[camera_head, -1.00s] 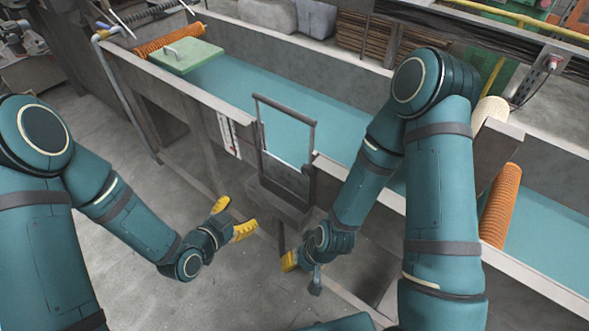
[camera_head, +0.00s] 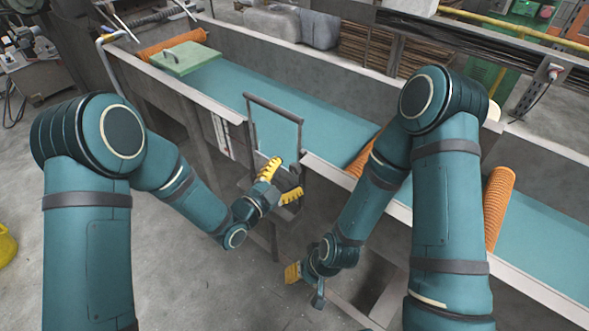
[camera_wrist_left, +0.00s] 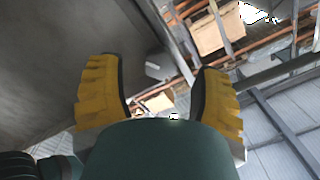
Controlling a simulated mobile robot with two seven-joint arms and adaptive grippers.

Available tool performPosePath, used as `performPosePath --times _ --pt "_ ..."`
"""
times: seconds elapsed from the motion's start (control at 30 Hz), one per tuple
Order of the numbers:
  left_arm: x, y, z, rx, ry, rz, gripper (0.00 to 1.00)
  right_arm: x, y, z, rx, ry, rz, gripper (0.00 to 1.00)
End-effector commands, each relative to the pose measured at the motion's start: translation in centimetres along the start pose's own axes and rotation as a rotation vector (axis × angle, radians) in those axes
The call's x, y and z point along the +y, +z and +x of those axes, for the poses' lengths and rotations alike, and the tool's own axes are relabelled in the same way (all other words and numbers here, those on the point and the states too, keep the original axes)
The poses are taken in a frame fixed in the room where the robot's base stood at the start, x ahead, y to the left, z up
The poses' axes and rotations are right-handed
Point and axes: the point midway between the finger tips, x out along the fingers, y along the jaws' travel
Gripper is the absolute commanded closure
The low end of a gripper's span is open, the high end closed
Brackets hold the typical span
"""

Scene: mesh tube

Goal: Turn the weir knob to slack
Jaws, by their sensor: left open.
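The weir frame (camera_head: 272,106) is a dark upright hoop on the near wall of the water channel. My left gripper (camera_head: 281,181) is in front of its lower part, with yellow fingers apart and nothing visible between them. The fingers hide some of the weir, and I cannot make out the knob in the head view.
The channel of teal water (camera_head: 330,115) runs diagonally behind its near wall. Orange mesh tubes lie at the back left (camera_head: 172,43) and at the right (camera_head: 497,205). A green lidded board (camera_head: 186,58) lies across the channel. Grey floor (camera_head: 185,280) is open below.

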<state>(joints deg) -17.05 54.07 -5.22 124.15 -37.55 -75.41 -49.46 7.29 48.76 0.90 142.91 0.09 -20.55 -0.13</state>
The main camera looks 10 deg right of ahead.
Motion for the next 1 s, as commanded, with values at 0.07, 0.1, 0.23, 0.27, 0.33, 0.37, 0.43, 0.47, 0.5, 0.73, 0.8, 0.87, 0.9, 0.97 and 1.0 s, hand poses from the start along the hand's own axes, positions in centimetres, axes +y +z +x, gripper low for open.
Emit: performPosePath --times 0.07,0.1,0.23,0.27,0.33,0.37,0.43,0.47,0.5,0.73,0.8,0.87,0.9,0.97,1.0 --pt "0.1 0.0 1.3 0.0 0.0 0.001 0.35 0.1 0.0 0.1 0.001 0.0 0.0 0.53" --pt "0.1 0.0 1.7 0.0 0.0 0.001 0.35 0.1 0.0 0.2 0.001 0.0 0.0 0.53" --pt "0.1 0.1 2.8 -0.001 0.001 0.0 0.35 0.1 0.0 0.2 0.001 0.0 0.0 0.53" --pt "0.0 0.1 3.0 -0.001 0.0 0.0 0.35 0.1 0.0 0.2 0.001 0.0 0.0 0.53" --pt "0.0 0.1 3.2 -0.001 0.0 -0.001 0.35 0.1 0.0 0.3 0.002 0.0 0.0 0.53" --pt "0.0 0.1 3.3 -0.002 0.0 -0.001 0.35 0.1 0.0 0.3 0.002 0.0 0.0 0.53" --pt "0.0 0.1 3.4 -0.002 0.0 -0.001 0.35 0.1 0.0 0.3 0.002 0.0 0.0 0.53" --pt "0.0 0.1 3.4 -0.002 0.0 -0.001 0.35 0.1 0.0 0.3 0.002 0.0 0.0 0.53" --pt "0.0 0.0 3.4 -0.002 0.0 -0.001 0.35 0.1 0.0 0.3 0.002 0.0 0.0 0.53" --pt "0.0 0.0 3.3 -0.002 0.0 -0.001 0.72 0.1 0.0 0.2 0.001 0.0 0.0 0.53" --pt "0.0 0.0 3.3 -0.002 0.0 -0.001 0.96 0.1 0.0 0.2 0.001 0.0 0.0 0.53" --pt "0.0 0.0 3.3 -0.002 0.0 -0.001 1.0 0.1 0.0 0.2 0.001 0.0 0.0 0.53" --pt "0.0 0.0 3.3 -0.002 0.0 -0.001 1.0 0.1 0.0 0.2 0.001 0.0 0.0 0.53" --pt "0.0 0.0 3.3 -0.002 0.0 -0.002 1.0 0.1 0.0 0.2 0.001 0.0 0.0 0.53" --pt "0.0 0.1 3.3 -0.002 0.0 -0.005 1.0 0.1 0.0 0.2 0.001 0.0 0.0 0.53"
